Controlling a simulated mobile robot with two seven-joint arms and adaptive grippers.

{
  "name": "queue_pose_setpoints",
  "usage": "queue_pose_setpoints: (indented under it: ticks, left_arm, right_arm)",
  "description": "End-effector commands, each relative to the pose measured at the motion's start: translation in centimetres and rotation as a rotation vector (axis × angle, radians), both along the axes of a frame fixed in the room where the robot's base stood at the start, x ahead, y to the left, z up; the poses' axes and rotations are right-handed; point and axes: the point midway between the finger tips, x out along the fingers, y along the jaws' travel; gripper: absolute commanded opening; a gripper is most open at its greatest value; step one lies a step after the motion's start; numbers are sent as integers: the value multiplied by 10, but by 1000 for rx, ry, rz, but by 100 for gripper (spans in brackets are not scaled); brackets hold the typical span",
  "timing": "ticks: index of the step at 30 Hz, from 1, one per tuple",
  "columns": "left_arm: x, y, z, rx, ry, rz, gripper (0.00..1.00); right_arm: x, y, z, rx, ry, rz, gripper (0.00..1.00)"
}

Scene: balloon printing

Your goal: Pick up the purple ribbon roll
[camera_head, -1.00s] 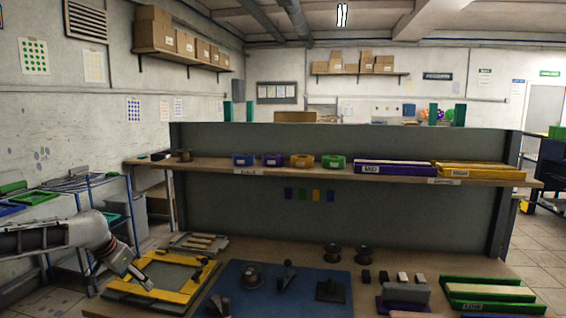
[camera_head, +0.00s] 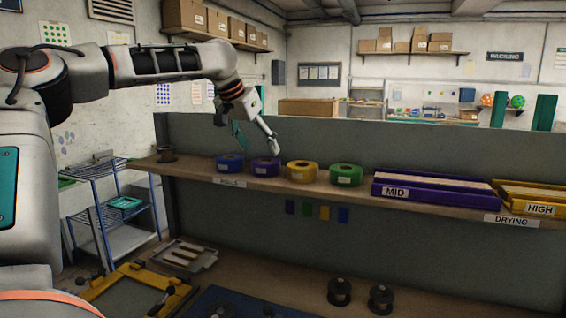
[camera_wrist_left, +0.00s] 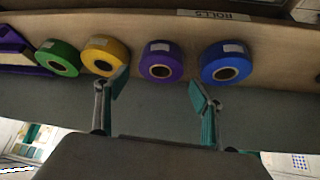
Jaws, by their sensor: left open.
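The purple ribbon roll (camera_head: 265,169) stands on the shelf between the blue roll (camera_head: 230,165) and the yellow roll (camera_head: 302,173). It also shows in the left wrist view (camera_wrist_left: 148,62), a dark hole in its middle and a pale label on its side. My left gripper (camera_head: 256,142) is open and empty, just above the purple roll in the head view. In the left wrist view, its teal-padded fingers (camera_wrist_left: 158,90) are spread, with the purple roll between and beyond them. I see no contact with the roll. My right gripper is not in view.
The green roll (camera_head: 346,175) stands right of the yellow one. Further right on the shelf (camera_head: 330,193) are a purple MID tray (camera_head: 432,198) and a yellow HIGH tray (camera_head: 520,207). A grey panel (camera_head: 400,150) rises behind. Dark spools (camera_head: 340,291) stand on the bench below.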

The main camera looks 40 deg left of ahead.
Motion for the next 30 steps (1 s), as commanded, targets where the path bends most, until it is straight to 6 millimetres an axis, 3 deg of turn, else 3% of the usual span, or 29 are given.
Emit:
queue_pose_setpoints:
  ticks: [5,21,30]
  left_arm:
    - [6,-2,-6,-2,1,-1,67]
    - [41,6,-59,-1,1,-2,67]
    - [44,6,-63,-1,-2,-1,67]
  right_arm:
    - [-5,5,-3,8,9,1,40]
    - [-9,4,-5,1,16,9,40]
    - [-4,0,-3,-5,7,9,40]
